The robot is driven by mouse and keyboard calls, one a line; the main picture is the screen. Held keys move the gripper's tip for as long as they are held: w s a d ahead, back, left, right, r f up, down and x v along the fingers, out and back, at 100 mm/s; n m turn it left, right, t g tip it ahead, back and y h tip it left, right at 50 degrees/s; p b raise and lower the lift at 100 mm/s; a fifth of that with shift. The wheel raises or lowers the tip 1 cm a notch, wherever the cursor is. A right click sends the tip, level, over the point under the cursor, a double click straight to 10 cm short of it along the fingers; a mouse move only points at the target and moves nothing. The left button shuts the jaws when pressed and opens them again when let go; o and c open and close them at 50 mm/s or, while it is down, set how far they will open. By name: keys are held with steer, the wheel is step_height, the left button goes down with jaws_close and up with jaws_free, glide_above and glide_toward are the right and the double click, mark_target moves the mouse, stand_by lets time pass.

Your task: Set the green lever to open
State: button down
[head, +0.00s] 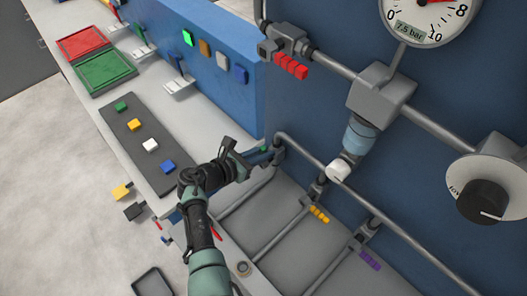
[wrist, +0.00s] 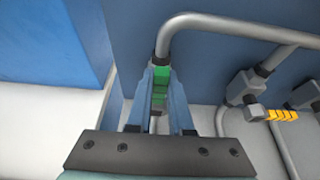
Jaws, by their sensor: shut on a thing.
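The green lever (wrist: 161,76) sits on the pipe just below its bend in the wrist view, between the two blue fingers of my gripper (wrist: 160,98). My gripper is shut on it, with a finger along each side. In the head view my gripper (head: 265,157) reaches to the left end of the low grey pipe. Only a small green bit of the lever (head: 264,149) shows there, as the gripper covers most of it. The lever's exact angle is hard to tell.
A yellow lever (head: 318,213) and a purple lever (head: 368,260) sit on neighbouring pipes to the right. A red lever (head: 290,66) is on the upper pipe. The blue wall panel (head: 225,80) and the shelf with coloured blocks (head: 140,135) lie to the left.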

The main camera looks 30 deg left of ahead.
steer(key=c, duration=0.8)
jaws_free()
steer(key=v, duration=1.3)
steer(key=shift+a, duration=0.1)
steer(key=shift+s, duration=0.1)
